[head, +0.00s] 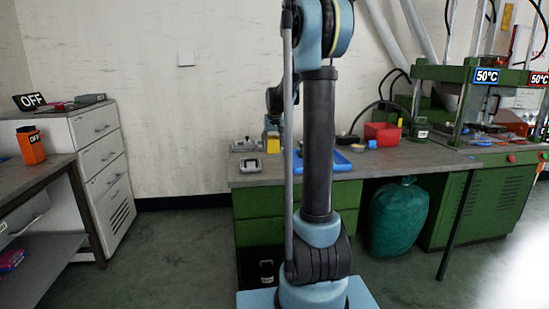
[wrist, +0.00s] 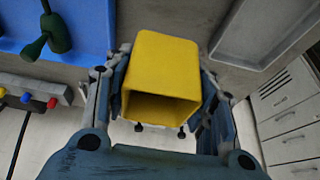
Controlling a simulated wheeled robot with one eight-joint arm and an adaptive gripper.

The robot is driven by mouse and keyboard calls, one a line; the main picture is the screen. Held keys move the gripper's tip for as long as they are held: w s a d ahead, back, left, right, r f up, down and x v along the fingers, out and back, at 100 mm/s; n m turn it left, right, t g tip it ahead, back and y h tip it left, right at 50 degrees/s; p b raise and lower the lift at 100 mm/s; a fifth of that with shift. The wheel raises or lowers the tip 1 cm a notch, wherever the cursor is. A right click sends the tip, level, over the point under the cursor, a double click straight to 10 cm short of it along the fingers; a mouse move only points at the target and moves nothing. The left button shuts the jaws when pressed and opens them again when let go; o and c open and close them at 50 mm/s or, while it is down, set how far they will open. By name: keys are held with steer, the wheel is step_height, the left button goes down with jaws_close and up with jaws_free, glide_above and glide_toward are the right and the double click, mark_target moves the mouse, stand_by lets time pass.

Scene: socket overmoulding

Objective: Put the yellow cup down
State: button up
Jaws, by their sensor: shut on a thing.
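The yellow cup (wrist: 165,65) is square-sided and fills the middle of the wrist view, with its open mouth facing the camera's lower side. My gripper (wrist: 162,90) is shut on it, one blue-grey finger against each side. In the head view a small part of the yellow cup (head: 272,132) shows beside my arm, over the left part of the grey worktop (head: 250,180). I cannot tell whether the cup touches the worktop.
A blue tray (wrist: 85,30) with a green part (wrist: 48,38) lies beside the cup, and a grey tray (wrist: 262,50) lies on its other side. A red box (head: 382,134) and a green press (head: 450,85) stand farther right. White drawers (head: 100,155) stand at left.

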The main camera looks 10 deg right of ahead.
mark_target(274, 142)
steer(key=shift+f, duration=2.45)
steer(key=o, duration=0.9)
steer(key=v, duration=1.2)
steer(key=shift+s+r, duration=0.1)
